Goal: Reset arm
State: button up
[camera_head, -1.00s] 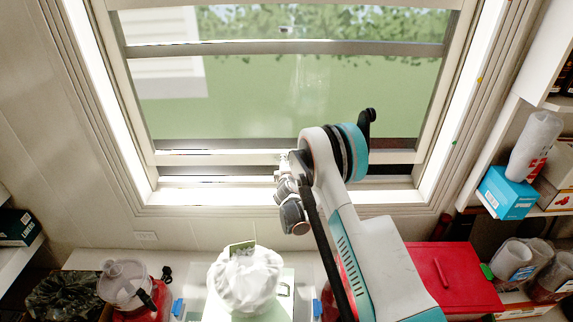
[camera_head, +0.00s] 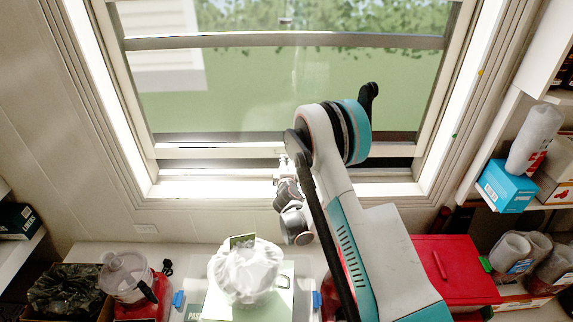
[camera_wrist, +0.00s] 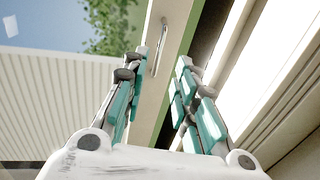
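My gripper (camera_wrist: 158,65) shows in the wrist view with its two teal and grey fingers apart and nothing between them. Behind the gap is a pale window frame bar with a metal handle (camera_wrist: 160,47). In the head view my white and teal arm (camera_head: 340,190) is bent in front of the window, with its grey wrist end (camera_head: 292,215) hanging near the sill. The fingers cannot be made out in the head view.
Below the window, a counter holds a white bag (camera_head: 245,270), a red-based appliance (camera_head: 127,278) and a black-lined bin (camera_head: 65,288). A red box (camera_head: 455,268) lies right of my arm. Right shelves hold a blue box (camera_head: 506,186) and cups.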

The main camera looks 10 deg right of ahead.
jog(key=s+d+r+m+g, duration=0.1)
jog(key=s+d+r+m, duration=0.15)
jog(key=s+r, duration=0.4)
jog(key=s+d+r+m+g, duration=0.1)
jog(key=s+r+m+g, duration=0.15)
jog(key=r, duration=0.75)
jog(key=s+d+r+m+g, duration=0.1)
jog(key=s+r+m, duration=0.3)
jog(key=s+r, duration=0.3)
jog(key=s+a+r+m+g+y, duration=0.1)
jog(key=s+m+g, duration=0.1)
jog(key=s, duration=1.4)
jog(key=s+a+r+m+g+y, duration=0.1)
jog(key=s+m, duration=0.3)
jog(key=s, duration=1.2)
jog(key=shift+s+a+m+g+y, duration=0.2)
jog(key=shift+a+m+g+y, duration=0.2)
jog(key=shift+a+y, duration=0.1)
